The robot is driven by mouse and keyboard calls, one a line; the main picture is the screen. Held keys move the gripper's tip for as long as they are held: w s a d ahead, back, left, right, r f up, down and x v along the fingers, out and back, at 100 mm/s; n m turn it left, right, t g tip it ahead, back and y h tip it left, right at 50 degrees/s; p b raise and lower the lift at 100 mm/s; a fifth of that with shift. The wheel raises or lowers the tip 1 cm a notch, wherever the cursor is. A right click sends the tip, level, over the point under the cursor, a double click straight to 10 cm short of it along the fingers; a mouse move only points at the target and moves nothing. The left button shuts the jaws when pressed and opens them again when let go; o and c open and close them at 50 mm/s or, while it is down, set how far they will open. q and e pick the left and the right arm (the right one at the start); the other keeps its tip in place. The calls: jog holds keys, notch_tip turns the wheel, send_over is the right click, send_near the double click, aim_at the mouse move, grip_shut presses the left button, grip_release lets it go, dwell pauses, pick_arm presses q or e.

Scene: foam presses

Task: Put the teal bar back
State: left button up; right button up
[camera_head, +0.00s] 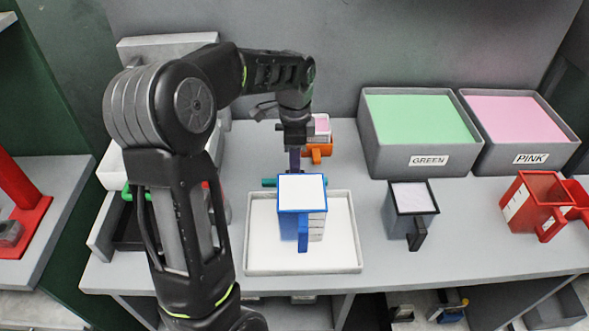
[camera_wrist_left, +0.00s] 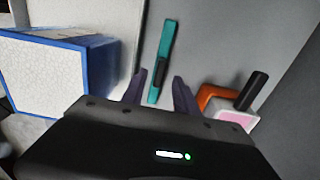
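The teal bar (camera_head: 268,182) lies on the table behind the blue container (camera_head: 290,228), which largely hides it in the head view. In the left wrist view the teal bar (camera_wrist_left: 166,42) shows as a long strip with a dark grip on it. My left gripper (camera_head: 294,168) reaches down behind the blue container. In the wrist view its two fingers (camera_wrist_left: 158,92) are apart, one on each side of the bar's near end. I cannot tell whether they touch it. My right gripper is not in view.
The blue container, filled white, stands on a white tray (camera_head: 255,262). An orange piece (camera_head: 318,150) with a pink-topped cup is close behind the gripper. A dark grey cup (camera_head: 410,210), red cups (camera_head: 535,203), and GREEN (camera_head: 385,155) and PINK (camera_head: 500,155) bins are to the right.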

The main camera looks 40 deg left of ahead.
pick_arm(q)
notch_tip(320, 180, up, 8)
dwell(1.1)
